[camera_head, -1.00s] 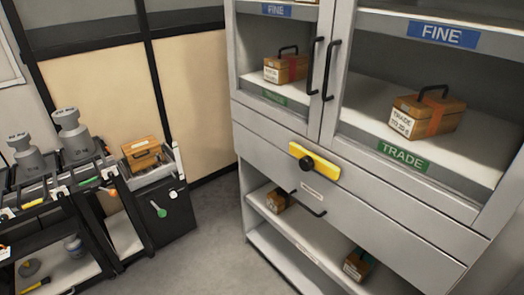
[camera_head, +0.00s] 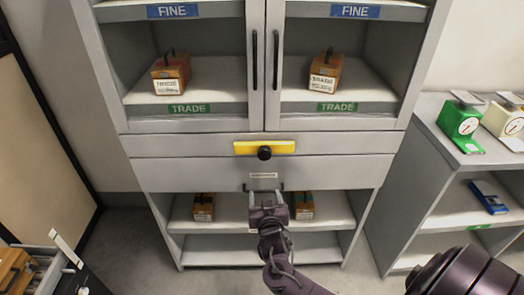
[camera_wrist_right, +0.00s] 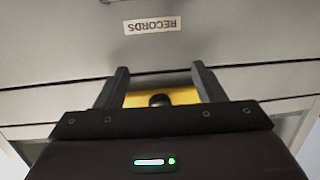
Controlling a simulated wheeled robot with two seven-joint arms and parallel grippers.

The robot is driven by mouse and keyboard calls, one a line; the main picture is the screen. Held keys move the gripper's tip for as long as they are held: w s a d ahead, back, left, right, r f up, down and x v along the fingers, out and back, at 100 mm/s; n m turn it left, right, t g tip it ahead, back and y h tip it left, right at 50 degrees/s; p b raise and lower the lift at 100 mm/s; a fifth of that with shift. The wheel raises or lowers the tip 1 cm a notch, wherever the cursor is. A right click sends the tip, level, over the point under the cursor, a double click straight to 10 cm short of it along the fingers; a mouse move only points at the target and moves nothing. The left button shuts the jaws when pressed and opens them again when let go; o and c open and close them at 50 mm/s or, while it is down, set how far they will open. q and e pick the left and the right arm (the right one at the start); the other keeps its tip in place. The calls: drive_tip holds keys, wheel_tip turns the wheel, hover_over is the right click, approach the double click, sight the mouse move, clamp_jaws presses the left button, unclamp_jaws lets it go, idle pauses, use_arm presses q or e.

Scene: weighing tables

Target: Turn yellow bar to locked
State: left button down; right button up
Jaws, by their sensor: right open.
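The yellow bar (camera_head: 245,148) lies horizontally on the grey cabinet's front, just below the two doors. A black round knob (camera_head: 264,153) sits at its middle. In the wrist view the yellow bar (camera_wrist_right: 182,97) and the knob (camera_wrist_right: 160,100) show between my right gripper's fingers, partly hidden by the gripper body. My right gripper (camera_head: 266,194) is open and empty, in front of the drawer and lower in the picture than the bar. Its fingers (camera_wrist_right: 160,70) look apart from the bar. My left gripper is not in view.
The drawer has a RECORDS label (camera_wrist_right: 152,24) and a dark handle (camera_head: 285,187) close behind my right gripper. Two doors with black handles (camera_head: 254,60) are above. Lower shelves hold wooden boxes (camera_head: 203,207). A shelf unit with scales (camera_head: 460,121) stands right.

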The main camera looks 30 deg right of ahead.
drive_tip(key=m+t+h, duration=0.1)
drive_tip(key=m+h, duration=0.1)
approach(264, 156)
drive_tip(key=x, duration=0.2)
drive_tip(key=p+x, duration=0.1)
drive_tip(key=x, duration=0.6)
drive_tip(key=shift+w+d+p, duration=0.3)
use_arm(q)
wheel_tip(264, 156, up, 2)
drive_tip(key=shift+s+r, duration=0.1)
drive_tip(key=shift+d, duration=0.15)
use_arm(e)
clamp_jaws()
